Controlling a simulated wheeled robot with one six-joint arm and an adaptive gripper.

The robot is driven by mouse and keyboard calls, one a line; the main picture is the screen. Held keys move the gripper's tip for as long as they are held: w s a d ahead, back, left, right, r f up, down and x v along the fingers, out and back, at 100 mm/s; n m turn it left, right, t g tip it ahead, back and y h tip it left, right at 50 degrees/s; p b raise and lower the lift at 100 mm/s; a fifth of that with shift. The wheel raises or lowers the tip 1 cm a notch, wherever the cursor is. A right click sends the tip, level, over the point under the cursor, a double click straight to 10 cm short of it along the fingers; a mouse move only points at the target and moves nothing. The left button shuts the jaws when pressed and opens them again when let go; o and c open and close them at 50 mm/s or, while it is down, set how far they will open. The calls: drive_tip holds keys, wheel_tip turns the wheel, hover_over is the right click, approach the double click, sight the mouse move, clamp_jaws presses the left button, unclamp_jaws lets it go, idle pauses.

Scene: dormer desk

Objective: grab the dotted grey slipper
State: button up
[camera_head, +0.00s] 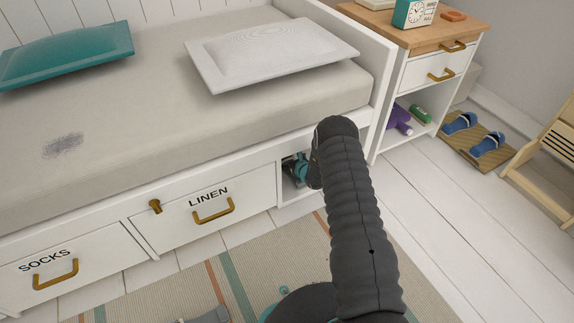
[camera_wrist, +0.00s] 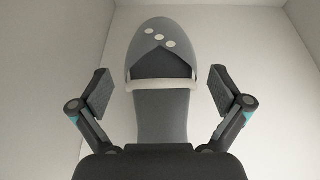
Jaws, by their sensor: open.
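The grey slipper (camera_wrist: 150,62) with white dots on its toe lies ahead in the wrist view, inside a pale-walled space. Its toe points away and its open heel end points toward me. My gripper (camera_wrist: 158,92) is open, with one finger on each side of the slipper and a visible gap on both sides. In the head view my gripper (camera_head: 299,170) is at the open cubby (camera_head: 297,205) under the bed, right of the LINEN drawer. My arm mostly covers it there, and the slipper is hidden in that view.
Pale cubby walls (camera_wrist: 62,60) stand close on both sides. The LINEN drawer (camera_head: 180,216) and SOCKS drawer (camera_head: 85,262) are shut. A nightstand (camera_head: 420,70) stands right of the bed. Blue slippers (camera_head: 489,145) lie on a mat (camera_head: 468,148) farther right. A striped rug (camera_head: 190,290) covers the floor in front.

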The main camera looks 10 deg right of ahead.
drive_tip(key=c, duration=1.4)
drive_tip(key=shift+o, duration=0.2)
drive_tip(key=shift+r, duration=0.1)
